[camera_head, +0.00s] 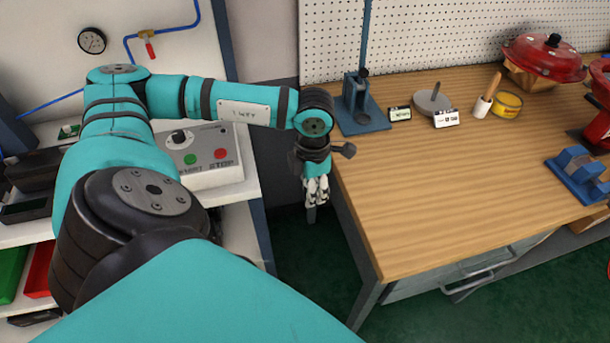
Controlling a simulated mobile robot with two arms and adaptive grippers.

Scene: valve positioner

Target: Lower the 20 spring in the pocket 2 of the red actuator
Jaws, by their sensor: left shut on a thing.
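My left gripper (316,190) hangs pointing down just off the left edge of the workbench (450,210). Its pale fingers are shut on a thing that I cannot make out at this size. A red domed body (545,57) stands at the back right of the bench, and another red body (602,82) is cut off by the right picture edge. I cannot tell which is the red actuator, and no pockets show. No spring can be made out. My right gripper is not in view.
A blue stand (362,112) with a tall post is on the bench's back left corner. Label cards (400,114), a grey disc (433,106), a yellow tin (508,104) and a blue fixture (580,178) stand around. The bench's middle is clear. A control box (206,155) is left.

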